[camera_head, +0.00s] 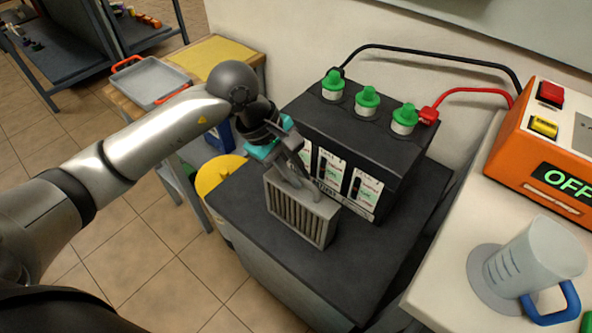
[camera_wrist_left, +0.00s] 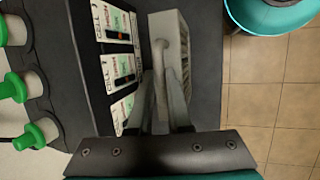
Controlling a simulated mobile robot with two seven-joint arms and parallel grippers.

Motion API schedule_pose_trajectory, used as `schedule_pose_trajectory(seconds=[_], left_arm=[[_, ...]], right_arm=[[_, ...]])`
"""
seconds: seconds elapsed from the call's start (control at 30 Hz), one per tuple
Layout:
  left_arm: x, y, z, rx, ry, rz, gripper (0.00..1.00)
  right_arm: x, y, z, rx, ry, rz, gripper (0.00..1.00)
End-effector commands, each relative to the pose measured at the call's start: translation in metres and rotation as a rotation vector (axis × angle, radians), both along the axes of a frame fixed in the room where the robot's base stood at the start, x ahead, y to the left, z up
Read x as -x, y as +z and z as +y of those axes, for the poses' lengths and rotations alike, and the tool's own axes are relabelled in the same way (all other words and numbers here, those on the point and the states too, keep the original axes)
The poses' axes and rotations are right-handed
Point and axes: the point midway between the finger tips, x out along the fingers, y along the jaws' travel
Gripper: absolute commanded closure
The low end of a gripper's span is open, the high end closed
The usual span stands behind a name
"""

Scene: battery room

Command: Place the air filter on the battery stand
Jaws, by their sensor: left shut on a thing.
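The air filter (camera_head: 301,219) is a grey box with a pleated front, upright over the dark battery stand (camera_head: 236,207), in front of the battery. Its lower edge is at or very near the stand's top; I cannot tell if it touches. My left gripper (camera_head: 305,190) is shut on the filter from above. In the left wrist view the filter (camera_wrist_left: 181,65) is between the fingers (camera_wrist_left: 165,75), close beside the battery's labelled face. My right gripper is not in view.
The black battery (camera_head: 370,125) with green caps fills the back of the stand. An orange charger (camera_head: 545,150) reading OFF and a clear jug (camera_head: 540,265) stand on the right counter. A grey tray (camera_head: 150,82) lies on a table behind my left arm. The stand's front is bare.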

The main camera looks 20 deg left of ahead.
Motion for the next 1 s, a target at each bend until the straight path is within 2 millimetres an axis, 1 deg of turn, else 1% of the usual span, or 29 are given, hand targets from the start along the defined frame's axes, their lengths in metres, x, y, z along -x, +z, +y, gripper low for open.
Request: schedule_pose_trajectory(seconds=[0.03, 0.2, 0.3, 0.57, 0.7, 0.87, 1.0], left_arm=[[0.000, 0.000, 0.000, 0.000, 0.000, 0.000, 0.81], [0.000, 0.000, 0.000, 0.000, 0.000, 0.000, 0.62], [0.000, 0.000, 0.000, 0.000, 0.000, 0.000, 0.53], [0.000, 0.000, 0.000, 0.000, 0.000, 0.000, 0.53], [0.000, 0.004, 0.001, -0.001, 0.000, 0.000, 0.53], [0.004, 0.030, 0.011, -0.004, 0.001, -0.004, 0.53], [0.008, 0.057, 0.023, -0.004, 0.002, -0.006, 0.53]], right_arm=[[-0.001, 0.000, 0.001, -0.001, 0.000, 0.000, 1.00], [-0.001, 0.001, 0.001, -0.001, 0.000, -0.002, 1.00], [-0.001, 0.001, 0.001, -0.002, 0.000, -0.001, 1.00], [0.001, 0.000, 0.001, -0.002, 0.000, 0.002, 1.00], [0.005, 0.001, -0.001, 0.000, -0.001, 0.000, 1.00], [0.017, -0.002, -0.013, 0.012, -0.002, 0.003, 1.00], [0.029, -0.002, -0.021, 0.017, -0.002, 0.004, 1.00]])
